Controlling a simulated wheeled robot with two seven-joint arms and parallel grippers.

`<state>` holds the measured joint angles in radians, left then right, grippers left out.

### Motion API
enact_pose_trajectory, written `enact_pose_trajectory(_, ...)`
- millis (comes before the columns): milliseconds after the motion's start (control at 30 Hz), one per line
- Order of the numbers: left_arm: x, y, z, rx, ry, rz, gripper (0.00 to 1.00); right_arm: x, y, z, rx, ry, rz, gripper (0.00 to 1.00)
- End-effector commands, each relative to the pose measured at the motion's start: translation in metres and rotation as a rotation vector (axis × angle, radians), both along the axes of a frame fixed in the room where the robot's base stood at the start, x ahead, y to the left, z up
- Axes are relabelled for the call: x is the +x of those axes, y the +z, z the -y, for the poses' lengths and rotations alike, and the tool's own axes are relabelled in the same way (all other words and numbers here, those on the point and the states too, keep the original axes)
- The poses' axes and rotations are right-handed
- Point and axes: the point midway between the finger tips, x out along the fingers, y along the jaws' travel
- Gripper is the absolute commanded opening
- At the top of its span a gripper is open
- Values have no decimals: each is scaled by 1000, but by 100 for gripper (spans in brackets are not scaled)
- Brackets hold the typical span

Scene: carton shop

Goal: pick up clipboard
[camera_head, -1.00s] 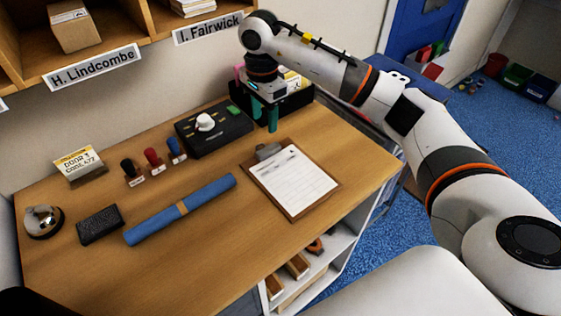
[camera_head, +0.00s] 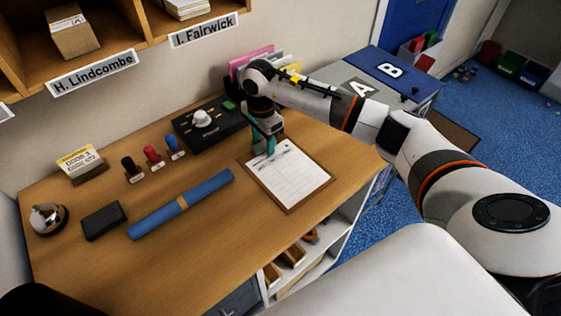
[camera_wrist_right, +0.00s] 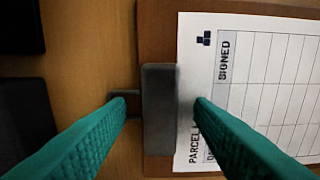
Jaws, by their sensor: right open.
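The clipboard (camera_head: 289,177) is a brown board with a white printed form, lying flat near the right end of the wooden counter. In the right wrist view its board edge (camera_wrist_right: 155,50), the form (camera_wrist_right: 265,85) and the dark grey metal clip (camera_wrist_right: 159,110) show close up. My right gripper (camera_head: 264,148) is at the clipboard's clip end in the head view. In the right wrist view its green fingers (camera_wrist_right: 160,105) are open, one on each side of the clip, with nothing held. I cannot tell whether they touch it. My left gripper is not in view.
A black box with a white knob (camera_head: 203,119) stands left of my right gripper. A blue roll (camera_head: 182,203), several stamps (camera_head: 152,155), a black block (camera_head: 104,221) and a bell (camera_head: 46,218) are on the counter (camera_head: 200,260). The front middle is clear.

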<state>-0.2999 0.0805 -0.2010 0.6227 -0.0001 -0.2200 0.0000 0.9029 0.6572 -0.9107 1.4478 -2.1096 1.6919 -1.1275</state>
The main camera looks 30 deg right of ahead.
Motion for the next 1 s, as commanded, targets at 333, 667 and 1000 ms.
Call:
enact_pose_trajectory(333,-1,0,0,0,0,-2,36,0,1,0,0,0,0,0)
enact_pose_trajectory(667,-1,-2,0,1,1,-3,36,1,3,0,0,0,1,0)
enact_pose_trajectory(1000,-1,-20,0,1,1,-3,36,-10,34,2,-1,2,0,0)
